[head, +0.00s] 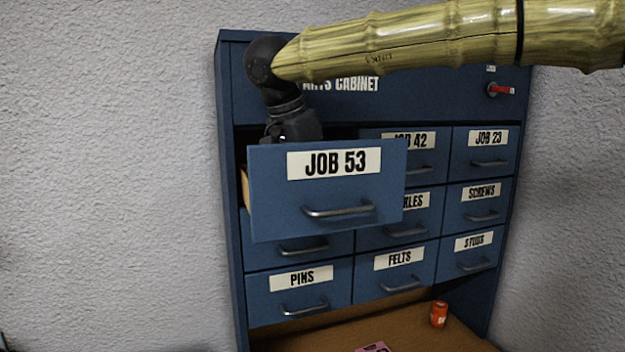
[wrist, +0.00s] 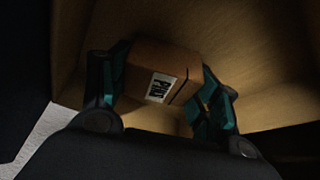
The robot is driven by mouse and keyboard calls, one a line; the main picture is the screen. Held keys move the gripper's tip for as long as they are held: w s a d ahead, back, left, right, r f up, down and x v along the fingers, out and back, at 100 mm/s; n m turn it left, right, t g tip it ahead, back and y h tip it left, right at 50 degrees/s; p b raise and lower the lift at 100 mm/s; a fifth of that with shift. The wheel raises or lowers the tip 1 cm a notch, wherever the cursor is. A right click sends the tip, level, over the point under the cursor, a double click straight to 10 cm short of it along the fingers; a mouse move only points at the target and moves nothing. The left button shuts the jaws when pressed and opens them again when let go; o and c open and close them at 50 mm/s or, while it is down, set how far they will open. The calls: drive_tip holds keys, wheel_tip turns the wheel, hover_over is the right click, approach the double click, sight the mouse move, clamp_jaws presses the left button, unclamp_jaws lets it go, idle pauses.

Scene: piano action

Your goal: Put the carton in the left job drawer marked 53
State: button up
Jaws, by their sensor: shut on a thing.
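The JOB 53 drawer (head: 276,208) is pulled out at the upper left of the blue cabinet. My gripper reaches down into it from above, and its fingers are hidden behind the drawer front in the head view. In the wrist view my gripper (wrist: 163,100) is shut on a small brown carton (wrist: 180,58) with a white label. The carton is between the two fingers, inside the drawer's tan interior (wrist: 255,50). I cannot tell whether the carton touches the drawer floor.
The JOB 42 drawer (head: 425,187) and JOB 23 drawer (head: 487,145) are shut, as are the lower drawers. A red handle (head: 500,90) is at the cabinet's upper right. An orange can (head: 439,314) and a pink item (head: 374,347) are on the brown surface (head: 400,330) below.

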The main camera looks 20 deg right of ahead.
drive_tip(key=shift+s+f, duration=0.1)
drive_tip(key=o, duration=1.1)
drive_tip(key=b+v, duration=0.3)
drive_tip(key=v, duration=0.9)
